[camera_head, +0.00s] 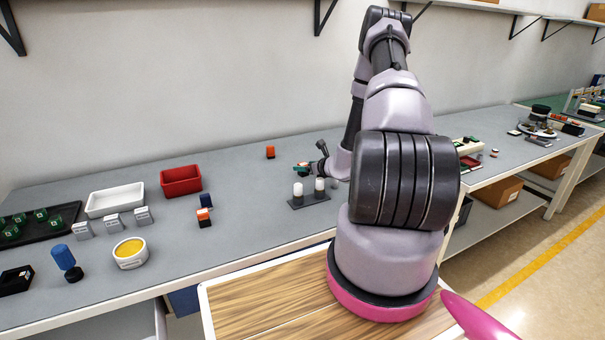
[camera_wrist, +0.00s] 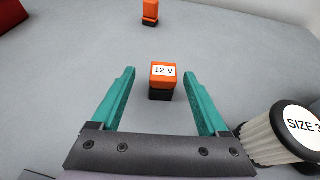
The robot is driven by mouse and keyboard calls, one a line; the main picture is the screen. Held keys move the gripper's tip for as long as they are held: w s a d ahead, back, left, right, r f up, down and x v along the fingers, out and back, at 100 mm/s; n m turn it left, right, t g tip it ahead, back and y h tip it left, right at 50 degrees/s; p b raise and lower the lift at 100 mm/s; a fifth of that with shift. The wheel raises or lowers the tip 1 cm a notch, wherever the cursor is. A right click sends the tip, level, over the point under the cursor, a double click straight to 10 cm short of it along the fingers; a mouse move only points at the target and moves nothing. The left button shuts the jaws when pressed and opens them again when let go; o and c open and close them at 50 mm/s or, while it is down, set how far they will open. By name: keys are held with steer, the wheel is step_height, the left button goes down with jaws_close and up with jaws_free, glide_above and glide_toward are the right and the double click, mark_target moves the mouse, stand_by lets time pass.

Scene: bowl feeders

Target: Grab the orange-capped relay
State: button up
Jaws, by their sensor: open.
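An orange-capped relay (camera_wrist: 163,83) with a white "12 V" label and a black base stands upright on the grey table in the wrist view. My gripper (camera_wrist: 158,72) is open. Its two teal fingers appear on either side of the relay, with visible gaps and no contact. I cannot tell how far the fingertips are above the table. In the head view my gripper (camera_head: 306,167) is low over the table beside a small orange patch. A second orange-topped block (camera_wrist: 150,10) stands farther off; it also shows in the head view (camera_head: 270,152).
A white ribbed cylinder marked "SIZE 3" (camera_wrist: 277,135) stands close to the right finger. A dark plate (camera_head: 310,201) with two white-topped pieces is near my arm. A red bin (camera_head: 181,181), white tray (camera_head: 116,200) and another orange-and-black block (camera_head: 204,218) are left.

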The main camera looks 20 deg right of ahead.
steer(key=shift+d+x, duration=0.15)
steer(key=shift+x, duration=1.25)
steer(key=shift+d+x, duration=0.1)
steer(key=shift+x, duration=1.25)
jaws_close()
steer(key=shift+r, duration=0.15)
